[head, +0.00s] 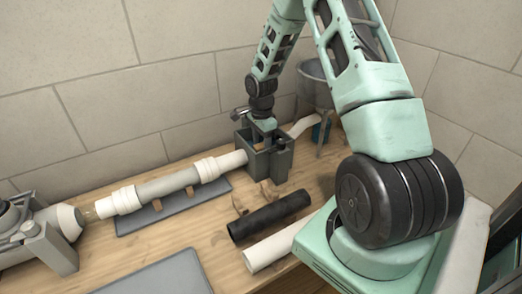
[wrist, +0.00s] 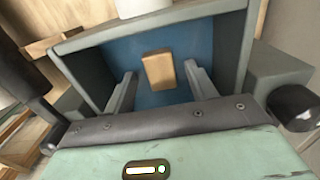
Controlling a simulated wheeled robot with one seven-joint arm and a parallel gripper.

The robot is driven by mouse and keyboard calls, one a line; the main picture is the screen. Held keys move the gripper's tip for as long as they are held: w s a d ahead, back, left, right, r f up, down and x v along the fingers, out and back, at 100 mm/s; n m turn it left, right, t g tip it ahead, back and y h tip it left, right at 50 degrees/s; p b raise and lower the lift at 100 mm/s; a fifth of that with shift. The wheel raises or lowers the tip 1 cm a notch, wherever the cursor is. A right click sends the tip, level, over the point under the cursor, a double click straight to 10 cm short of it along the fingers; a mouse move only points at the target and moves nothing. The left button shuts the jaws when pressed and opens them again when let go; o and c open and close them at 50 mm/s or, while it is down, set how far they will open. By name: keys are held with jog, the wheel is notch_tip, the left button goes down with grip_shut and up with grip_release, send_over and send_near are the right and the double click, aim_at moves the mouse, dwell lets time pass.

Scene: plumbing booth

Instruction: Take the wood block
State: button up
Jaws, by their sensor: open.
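The wood block (wrist: 158,71) is a small, light brown block. In the wrist view it lies on the blue floor of a grey open-topped box (wrist: 85,40), between and slightly beyond the fingertips. My gripper (wrist: 160,76) is open, one finger on each side of the block, with no clear contact visible. In the head view my gripper (head: 264,126) points down at the grey box (head: 282,164) near the back wall. The block and my fingertips are hidden there by the box and my gripper.
A white pipe with grey middle (head: 165,184) lies left of the box over a dark tray (head: 150,216). A black tube (head: 270,215) and a white tube (head: 272,246) lie in front. A grey bowl-shaped stand (head: 314,82) stands close behind, right. A grey panel (head: 160,278) lies front left.

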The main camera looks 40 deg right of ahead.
jog(key=shift+f, duration=1.3)
jog(key=c, duration=1.1)
jog(key=shift+o, duration=0.2)
